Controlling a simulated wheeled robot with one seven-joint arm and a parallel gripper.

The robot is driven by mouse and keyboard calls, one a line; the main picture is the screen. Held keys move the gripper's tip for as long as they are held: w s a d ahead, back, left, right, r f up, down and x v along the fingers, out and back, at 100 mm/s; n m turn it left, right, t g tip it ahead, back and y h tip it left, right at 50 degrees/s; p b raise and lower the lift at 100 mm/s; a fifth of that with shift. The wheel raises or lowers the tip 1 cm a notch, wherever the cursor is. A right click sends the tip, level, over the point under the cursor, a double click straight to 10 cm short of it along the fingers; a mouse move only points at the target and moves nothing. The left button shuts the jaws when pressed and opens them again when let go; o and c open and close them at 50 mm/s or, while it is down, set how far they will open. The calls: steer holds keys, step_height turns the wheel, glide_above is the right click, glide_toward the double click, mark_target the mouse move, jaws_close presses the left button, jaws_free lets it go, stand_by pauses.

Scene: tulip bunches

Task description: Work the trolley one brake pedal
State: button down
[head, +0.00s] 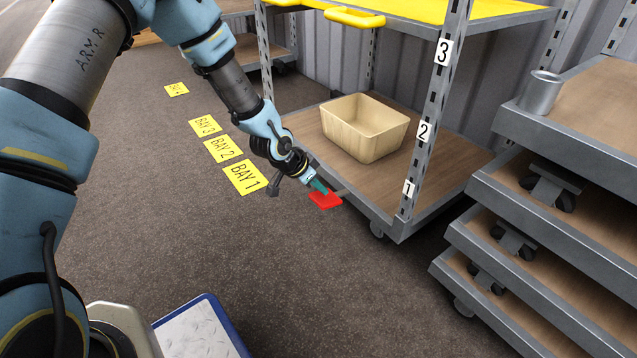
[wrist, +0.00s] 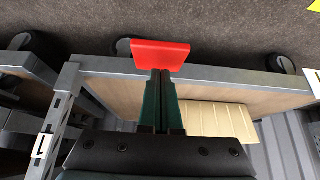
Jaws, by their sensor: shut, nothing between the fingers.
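The red brake pedal (head: 325,199) sticks out from the lower front edge of the trolley (head: 390,222), near a caster. My gripper (head: 318,186) is at the pedal from above, and its fingers are shut with nothing between them. In the wrist view the red pedal (wrist: 160,54) lies right at the shut fingertips (wrist: 161,72). The fingertips appear to touch or nearly touch it; I cannot tell which. The pedal looks roughly level in the head view.
A cream bin (head: 364,128) stands on the trolley's lower shelf. An upright post (head: 432,110) with number labels rises right of the pedal. Stacked trolleys (head: 540,230) with a metal cup (head: 541,93) stand at the right. Yellow bay signs (head: 245,177) lie on open floor at left.

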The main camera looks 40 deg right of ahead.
mark_target(315, 201)
steer(key=shift+a+f, duration=0.1)
steer(key=shift+f, duration=0.35)
steer(key=shift+w+a+f+h, duration=0.1)
steer(key=shift+a+f+h, duration=0.2)
steer(key=shift+f, duration=0.2)
steer(key=shift+a+f+h+b, duration=0.2)
steer(key=shift+a+f+h, duration=0.05)
steer(key=shift+f+h, duration=0.3)
steer(key=shift+a+f+h+b, duration=0.2)
steer(key=shift+f+h, duration=0.25)
steer(key=shift+f, duration=0.1)
steer(key=shift+a+f, duration=0.2)
steer(key=shift+f, duration=0.7)
